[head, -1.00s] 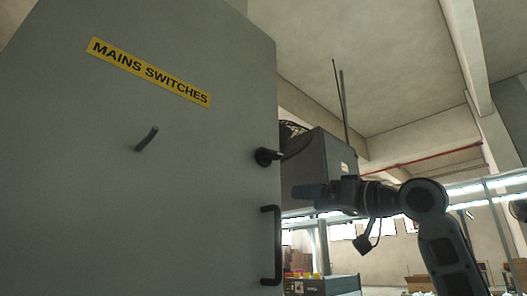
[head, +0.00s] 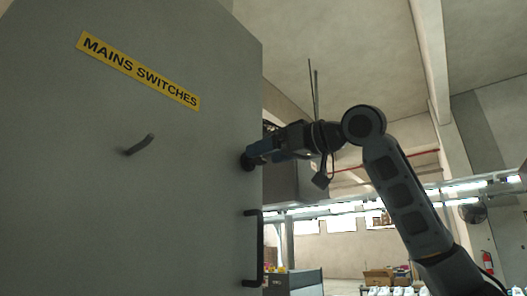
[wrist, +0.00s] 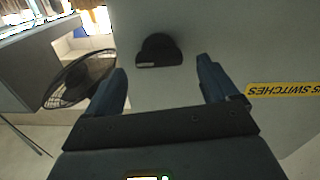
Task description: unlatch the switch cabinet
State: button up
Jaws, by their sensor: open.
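The grey switch cabinet (head: 120,220) fills the left of the head view, with a yellow MAINS SWITCHES label (head: 137,69). A black latch knob (head: 246,163) sits near its right edge, partly hidden by my gripper; it shows whole in the wrist view (wrist: 158,48). My gripper (head: 254,153) is at the knob in the head view. In the wrist view my open gripper (wrist: 161,72) has its blue fingers apart, with the knob just ahead of the gap between them. I cannot tell whether a finger touches the knob.
A black bar handle (head: 251,248) is on the cabinet below the knob, and a small dark lever (head: 139,144) is left of it. A round black fan (wrist: 82,75) is beside the cabinet in the wrist view. Boxes (head: 386,275) stand farther back.

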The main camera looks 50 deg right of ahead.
jog(key=shift+w, duration=1)
jog(key=c, duration=1)
jog(key=shift+m, duration=1)
jog(key=shift+c, duration=0.3)
jog(key=o, duration=1.1)
jog(key=shift+c, duration=0.2)
